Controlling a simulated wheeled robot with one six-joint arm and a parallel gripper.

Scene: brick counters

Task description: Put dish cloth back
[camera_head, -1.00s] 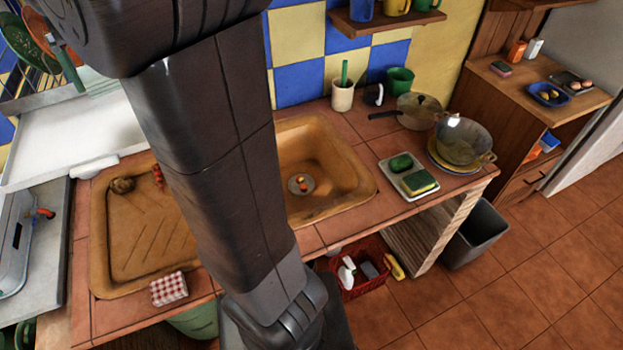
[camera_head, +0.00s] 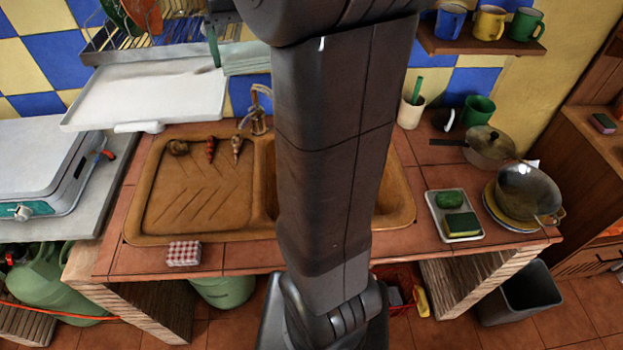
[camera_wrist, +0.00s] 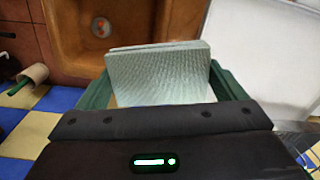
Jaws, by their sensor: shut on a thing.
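A pale grey-green folded dish cloth (camera_wrist: 158,74) is between the two green fingers of my gripper (camera_wrist: 165,86) in the wrist view. My gripper is shut on it. In the head view the cloth (camera_head: 247,62) shows at the back, left of my dark arm, in front of the tiled wall and above the tap (camera_head: 256,110). One green finger shows at its left; the rest of my gripper is hidden behind my arm. A red-and-white checked folded cloth (camera_head: 184,253) lies on the front edge of the tiled counter (camera_head: 240,257).
The brown sink (camera_head: 400,205) is partly hidden by my arm. A white draining tray (camera_head: 150,95) and dish rack (camera_head: 120,40) are at left. A soap tray (camera_head: 455,229), pan (camera_head: 525,188) and lidded pot (camera_head: 488,146) stand at right. Mugs (camera_head: 490,22) sit on a wall shelf (camera_head: 475,45).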

